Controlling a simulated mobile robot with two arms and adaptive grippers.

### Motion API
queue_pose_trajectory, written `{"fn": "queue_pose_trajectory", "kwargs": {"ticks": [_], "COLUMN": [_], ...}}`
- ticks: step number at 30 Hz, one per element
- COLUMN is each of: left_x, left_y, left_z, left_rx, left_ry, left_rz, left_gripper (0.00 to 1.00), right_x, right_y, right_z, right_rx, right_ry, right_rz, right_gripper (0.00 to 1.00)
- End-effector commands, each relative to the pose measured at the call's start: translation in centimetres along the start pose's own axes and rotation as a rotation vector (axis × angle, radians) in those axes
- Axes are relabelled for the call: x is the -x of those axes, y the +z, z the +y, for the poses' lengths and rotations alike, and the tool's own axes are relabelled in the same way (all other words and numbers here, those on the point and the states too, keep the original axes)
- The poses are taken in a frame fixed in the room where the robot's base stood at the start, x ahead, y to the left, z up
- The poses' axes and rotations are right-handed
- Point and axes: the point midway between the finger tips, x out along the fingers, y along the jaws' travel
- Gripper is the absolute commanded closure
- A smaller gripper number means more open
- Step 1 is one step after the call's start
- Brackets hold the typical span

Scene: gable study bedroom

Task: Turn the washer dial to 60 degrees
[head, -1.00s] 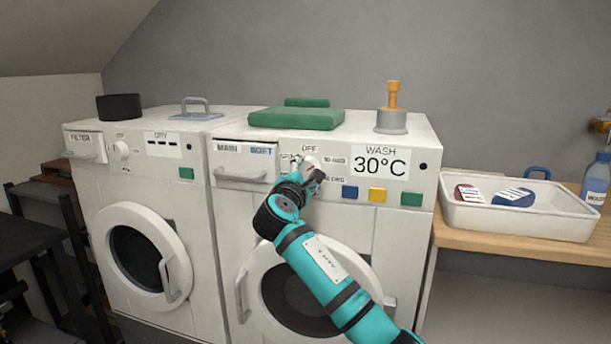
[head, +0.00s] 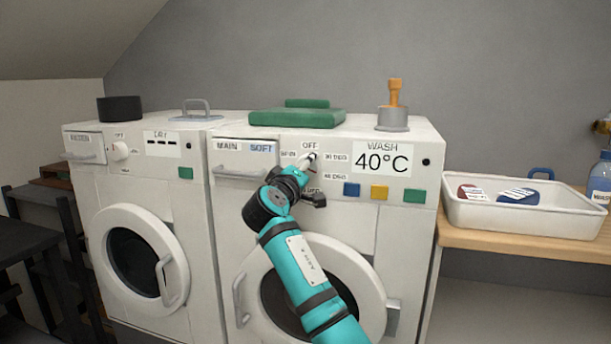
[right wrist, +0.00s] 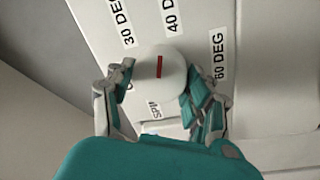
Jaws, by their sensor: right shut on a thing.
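The washer (head: 225,200) is the right-hand white machine; its display (head: 381,160) reads "WASH 40°C". The white round dial (right wrist: 165,88) with a red mark shows in the right wrist view, the mark pointing up toward the 40 DEG label (right wrist: 171,14). The 30 DEG label (right wrist: 122,22) lies to its left and the 60 DEG label (right wrist: 219,55) to its right. My right gripper (right wrist: 157,76) is shut on the dial, one finger on each side. In the head view my right gripper (head: 306,173) hides most of the dial. My left gripper is not in view.
A drawer handle (head: 240,173) is left of the dial; blue, yellow (head: 379,192) and green buttons lie right. The round door (head: 371,270) is below. A white tray (head: 525,219) stands right.

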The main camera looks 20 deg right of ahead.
Motion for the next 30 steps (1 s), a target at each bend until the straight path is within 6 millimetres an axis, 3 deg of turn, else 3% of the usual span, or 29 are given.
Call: {"fn": "queue_pose_trajectory", "kwargs": {"ticks": [15, 30], "left_x": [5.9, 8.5], "left_y": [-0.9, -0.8], "left_z": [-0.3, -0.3], "left_rx": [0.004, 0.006], "left_ry": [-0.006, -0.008], "left_rz": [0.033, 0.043], "left_gripper": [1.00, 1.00], "right_x": [0.0, 0.0], "right_y": [0.1, 0.0], "right_z": [-0.4, -0.3], "right_rx": [-0.487, -0.944], "right_ry": [0.005, 0.013], "right_rz": [-0.047, -0.087], "right_gripper": [0.79, 0.79]}}
